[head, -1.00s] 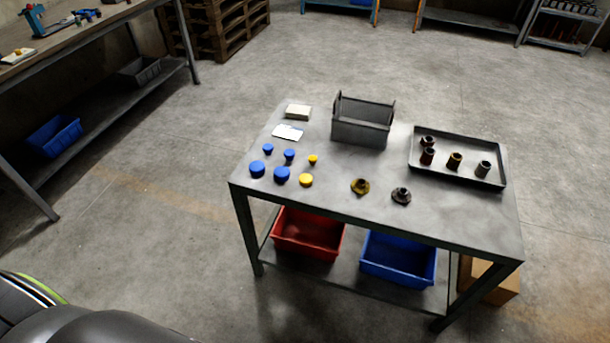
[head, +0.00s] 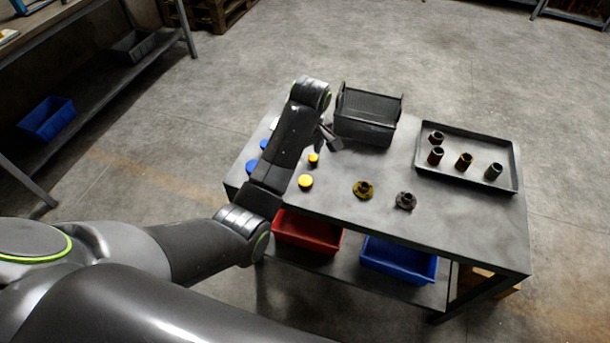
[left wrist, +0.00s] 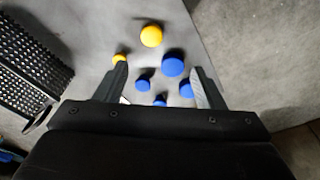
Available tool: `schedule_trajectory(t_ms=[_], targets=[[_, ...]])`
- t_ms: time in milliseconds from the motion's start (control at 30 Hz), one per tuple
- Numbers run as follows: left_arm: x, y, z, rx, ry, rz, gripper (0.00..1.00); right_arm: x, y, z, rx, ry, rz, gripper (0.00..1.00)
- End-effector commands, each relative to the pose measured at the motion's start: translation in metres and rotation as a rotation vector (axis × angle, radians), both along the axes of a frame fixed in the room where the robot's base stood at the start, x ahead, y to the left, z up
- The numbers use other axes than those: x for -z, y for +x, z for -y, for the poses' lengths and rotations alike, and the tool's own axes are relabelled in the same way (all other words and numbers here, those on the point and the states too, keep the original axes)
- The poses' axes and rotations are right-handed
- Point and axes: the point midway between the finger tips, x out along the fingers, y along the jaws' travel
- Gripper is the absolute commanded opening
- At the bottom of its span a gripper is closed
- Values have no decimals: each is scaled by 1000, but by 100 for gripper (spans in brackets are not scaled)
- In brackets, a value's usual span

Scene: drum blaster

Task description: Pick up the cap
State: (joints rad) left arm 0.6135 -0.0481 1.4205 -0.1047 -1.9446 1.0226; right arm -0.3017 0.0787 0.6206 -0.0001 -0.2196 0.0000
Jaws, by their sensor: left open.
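Several blue and yellow caps lie on the grey metal table. In the head view a larger yellow cap (head: 306,181) and a smaller yellow cap (head: 313,159) show right of my left arm. A blue cap (head: 251,167) is partly hidden by that arm; other blue caps are covered. My left gripper (head: 330,138) is above the table near the bin. In the left wrist view its open fingers (left wrist: 159,78) are empty, with a large blue cap (left wrist: 172,67) and smaller blue caps (left wrist: 143,84) below and between them. The large yellow cap (left wrist: 151,36) lies beyond the fingertips. My right gripper is not in view.
A grey bin (head: 366,131) stands at the table's back, close to my left gripper. A tray (head: 470,178) with several dark fittings is at the right. Two flanged parts (head: 363,189) sit near the front edge. Red (head: 306,233) and blue (head: 398,262) bins are below.

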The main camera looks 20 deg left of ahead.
Motion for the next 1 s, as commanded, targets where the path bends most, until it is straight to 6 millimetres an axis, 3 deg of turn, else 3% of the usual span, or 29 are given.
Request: schedule_trajectory(t_ms=[100, 267, 467, 567, 800, 1000], targets=[[-24, 7, 8, -41, 4, -4, 63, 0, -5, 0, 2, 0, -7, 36], [-20, 9, 10, -57, 6, -8, 63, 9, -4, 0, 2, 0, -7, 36], [4, 10, 8, -56, 5, -8, 63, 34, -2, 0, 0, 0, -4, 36], [28, 12, 5, -56, 6, -10, 63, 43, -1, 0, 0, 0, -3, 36], [71, 15, 0, -55, 7, -11, 63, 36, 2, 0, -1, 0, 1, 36], [91, 17, -2, -55, 6, -8, 63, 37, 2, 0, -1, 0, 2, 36]])
